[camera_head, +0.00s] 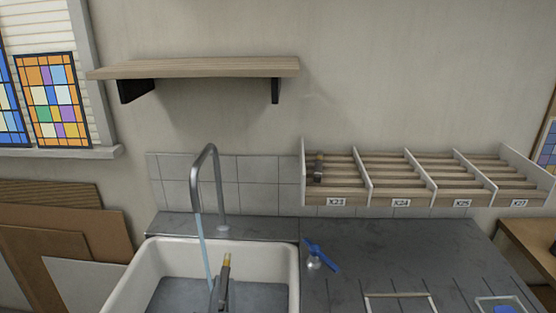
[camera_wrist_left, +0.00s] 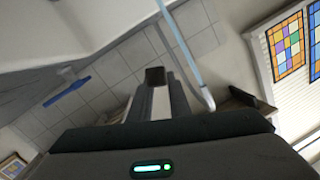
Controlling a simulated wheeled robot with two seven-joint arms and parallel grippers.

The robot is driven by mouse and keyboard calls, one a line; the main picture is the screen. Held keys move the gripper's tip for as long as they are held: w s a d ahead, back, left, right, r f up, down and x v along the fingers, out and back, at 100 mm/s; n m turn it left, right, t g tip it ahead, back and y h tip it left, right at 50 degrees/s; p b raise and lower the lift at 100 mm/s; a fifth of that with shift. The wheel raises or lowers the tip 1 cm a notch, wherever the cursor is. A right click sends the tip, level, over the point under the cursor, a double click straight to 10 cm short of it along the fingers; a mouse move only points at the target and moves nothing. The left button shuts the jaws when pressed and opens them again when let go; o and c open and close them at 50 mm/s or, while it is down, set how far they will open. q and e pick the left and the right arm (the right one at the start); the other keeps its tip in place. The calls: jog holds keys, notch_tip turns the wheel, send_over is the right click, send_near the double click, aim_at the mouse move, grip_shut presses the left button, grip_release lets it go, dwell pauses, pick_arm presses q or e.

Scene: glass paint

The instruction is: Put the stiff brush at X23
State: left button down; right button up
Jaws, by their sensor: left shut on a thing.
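My left gripper (camera_head: 222,287) is over the sink and shut on a slim thing with a tan and dark end, which looks like the stiff brush (camera_head: 227,261). The brush points up from the fingers. In the left wrist view its dark brown end (camera_wrist_left: 155,76) shows between the fingertips; most of the rest is hidden. My right gripper is out of view.
A tap (camera_head: 211,165) runs a stream of water (camera_head: 203,245) into the white sink (camera_head: 290,264), just left of the gripper. A blue-handled tool (camera_head: 322,256) lies on the dark counter (camera_head: 400,250). A wooden shelf (camera_head: 200,67) hangs above, empty.

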pick_arm(q)
jog(key=shift+w+a+f+b, duration=0.4)
jog(key=shift+w+a+f, duration=0.2)
jog(key=shift+a+f, duration=0.25)
jog(key=shift+r, duration=0.1)
jog(key=shift+a, duration=0.1)
jog(key=shift+a, duration=0.1)
jog(key=s+a+r+m+h+b, duration=0.1)
jog(key=s+a+r+h+b, duration=0.1)
jog(key=s+a+r+b, duration=0.1)
jog(key=shift+s+a+r+m+b, duration=0.3)
jog(key=shift+s+a+b, duration=0.45)
jog(key=shift+b, duration=0.25)
jog(key=shift+w, duration=0.1)
